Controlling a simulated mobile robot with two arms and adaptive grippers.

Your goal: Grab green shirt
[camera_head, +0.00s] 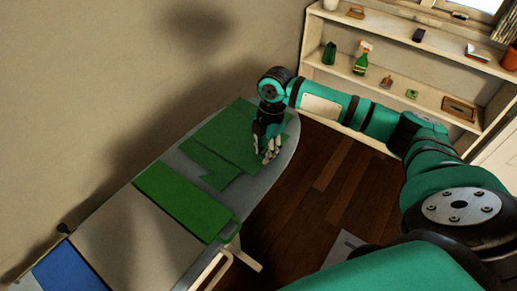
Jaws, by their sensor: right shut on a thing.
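A green shirt (222,140) lies spread flat on the far end of the grey board (284,148), with angular edges toward the near side. My right gripper (268,158) reaches in from the right and is over the shirt's right edge. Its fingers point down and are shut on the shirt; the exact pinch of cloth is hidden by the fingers. My left gripper is not in view.
A beige area (135,240) and a blue cloth (65,270) lie on the near part of the board. A wall stands along its left. A white shelf (440,98) with a green spray bottle (361,62) stands behind my right arm. Wooden floor (305,190) is open beside the board.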

